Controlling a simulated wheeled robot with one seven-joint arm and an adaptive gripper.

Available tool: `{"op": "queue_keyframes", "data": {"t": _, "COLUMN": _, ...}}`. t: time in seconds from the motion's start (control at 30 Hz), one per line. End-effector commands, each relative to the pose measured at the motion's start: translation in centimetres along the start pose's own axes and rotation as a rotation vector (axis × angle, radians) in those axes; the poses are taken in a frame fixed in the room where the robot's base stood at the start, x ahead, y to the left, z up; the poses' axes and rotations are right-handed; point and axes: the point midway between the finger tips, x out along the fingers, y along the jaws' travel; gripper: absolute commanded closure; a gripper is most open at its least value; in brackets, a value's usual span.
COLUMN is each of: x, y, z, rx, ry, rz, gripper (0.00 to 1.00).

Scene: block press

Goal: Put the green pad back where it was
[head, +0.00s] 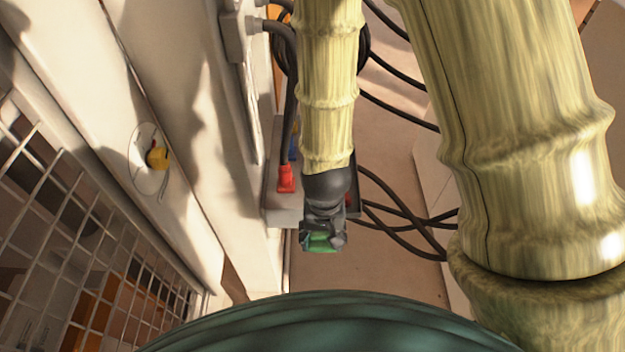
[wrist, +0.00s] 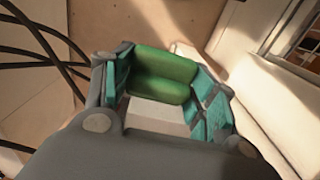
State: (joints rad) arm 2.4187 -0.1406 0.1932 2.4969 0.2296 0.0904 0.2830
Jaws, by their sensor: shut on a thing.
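The green pad (head: 321,243) is in my gripper (head: 322,238), low in the middle of the head view. In the wrist view the green pad (wrist: 160,75) lies across the far end between the teal-faced fingers of my gripper (wrist: 165,95). The fingers are shut on it. In the head view the gripper hides most of the pad. A pale block surface shows below the pad in the wrist view; I cannot tell whether the pad touches it.
A grey box (head: 285,215) with a red plug (head: 286,178) stands behind my gripper. Black cables (head: 405,235) loop to the right. A wire rack (head: 90,245) and a white panel with a yellow knob (head: 157,157) are at left. Brown floor (head: 400,275) shows right of the gripper.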

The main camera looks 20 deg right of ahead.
Motion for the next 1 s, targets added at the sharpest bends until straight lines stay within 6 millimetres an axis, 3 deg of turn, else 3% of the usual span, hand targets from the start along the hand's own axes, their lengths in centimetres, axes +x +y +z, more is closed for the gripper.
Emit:
{"op": "queue_keyframes", "data": {"t": 0.7, "x": 0.4, "y": -0.1, "z": -2.4, "rx": 0.004, "ry": 0.003, "rz": 0.001, "gripper": 0.69}}
{"op": "queue_keyframes", "data": {"t": 1.0, "x": 0.2, "y": -0.2, "z": -6.0, "rx": 0.008, "ry": 0.001, "rz": 0.001, "gripper": 0.69}}
